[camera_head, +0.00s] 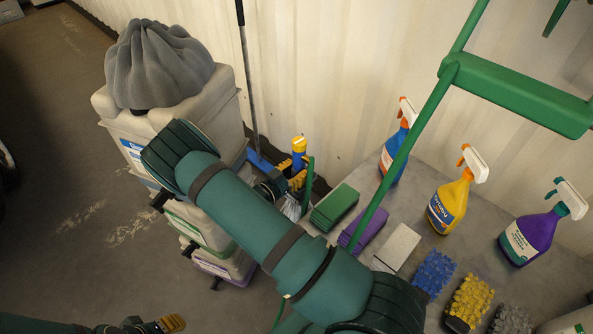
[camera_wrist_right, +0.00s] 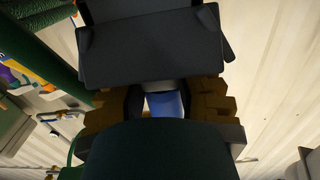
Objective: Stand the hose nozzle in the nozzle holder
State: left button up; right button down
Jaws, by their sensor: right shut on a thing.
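The hose nozzle (camera_head: 299,147), blue with a yellow top, stands roughly upright between the yellow finger pads of my right gripper (camera_head: 292,174). In the right wrist view its blue body (camera_wrist_right: 166,104) shows between the two pads, and the jaws are shut on it. The lower part of the nozzle is hidden by the gripper. A thin green upright (camera_head: 308,178) rises just right of the gripper; I cannot tell whether it belongs to the nozzle holder, which I cannot make out clearly. My left gripper (camera_head: 160,325) is at the bottom left edge, partly cut off.
Stacked grey bins (camera_head: 120,105) topped by a grey bundle stand left of my right arm. A bench (camera_head: 340,170) carries green (camera_head: 335,205) and purple blocks (camera_head: 368,228), spray bottles (camera_head: 450,205) and brushes (camera_head: 434,272). A green frame (camera_head: 520,98) crosses the upper right.

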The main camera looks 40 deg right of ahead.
jog(key=shift+f, duration=0.15)
jog(key=c, duration=0.7)
grip_release()
jog(key=shift+c, duration=0.2)
